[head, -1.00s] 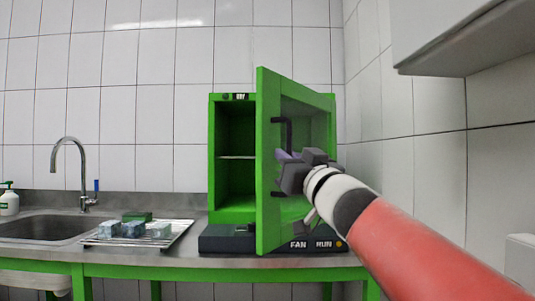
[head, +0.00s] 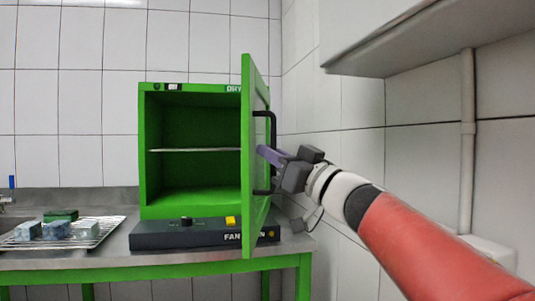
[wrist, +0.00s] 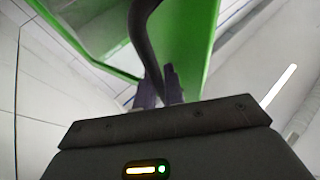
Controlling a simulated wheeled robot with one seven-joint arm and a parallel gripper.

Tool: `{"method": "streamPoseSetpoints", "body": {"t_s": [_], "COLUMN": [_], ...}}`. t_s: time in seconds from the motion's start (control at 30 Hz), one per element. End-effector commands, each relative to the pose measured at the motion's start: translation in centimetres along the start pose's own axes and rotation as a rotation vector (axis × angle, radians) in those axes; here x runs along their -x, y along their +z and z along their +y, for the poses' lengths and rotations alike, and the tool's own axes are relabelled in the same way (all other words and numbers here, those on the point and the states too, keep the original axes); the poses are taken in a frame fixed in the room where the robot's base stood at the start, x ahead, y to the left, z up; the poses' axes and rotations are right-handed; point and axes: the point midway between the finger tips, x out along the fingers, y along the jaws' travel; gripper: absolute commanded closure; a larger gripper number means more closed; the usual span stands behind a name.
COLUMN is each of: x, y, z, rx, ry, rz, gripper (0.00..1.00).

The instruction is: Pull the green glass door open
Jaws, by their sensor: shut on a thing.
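The green glass door (head: 247,150) stands wide open on the right side of the green cabinet (head: 143,150), seen nearly edge-on in the head view. Its black bar handle (head: 273,128) is on the face turned to the right. My gripper (head: 265,153) is at the handle, on the right of the door. In the wrist view the dark curved handle (wrist: 145,35) runs down between the fingertips of my gripper (wrist: 160,88), which is shut on it. The green door frame (wrist: 195,45) shows behind. The cabinet interior is open to view, with one shelf (head: 195,150).
A dark control base (head: 165,236) with a knob and yellow button lies under the cabinet. A wire rack (head: 95,232) with several small blocks is on the bench at left. A wall and an overhead cupboard (head: 430,40) are at right.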

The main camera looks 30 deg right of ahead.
Motion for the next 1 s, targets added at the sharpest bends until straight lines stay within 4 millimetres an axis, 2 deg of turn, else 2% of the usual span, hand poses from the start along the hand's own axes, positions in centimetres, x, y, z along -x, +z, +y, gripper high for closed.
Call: {"method": "streamPoseSetpoints", "body": {"t_s": [0.17,0.2,0.37,0.7,0.77,1.0], "x": [0.0,0.0,0.0,0.4,1.1,5.3], "y": [-0.2,-0.2,-0.2,-0.1,-0.1,-0.1], "z": [0.0,0.0,0.0,0.0,0.0,0.0], "rx": [-0.001,-0.001,0.0,0.0,-0.001,0.0], "ry": [0.001,0.001,0.001,0.002,0.002,0.003], "rz": [0.005,0.005,0.004,0.003,0.003,0.005], "gripper": [1.0,0.88,0.68,0.68,0.68,0.68]}}
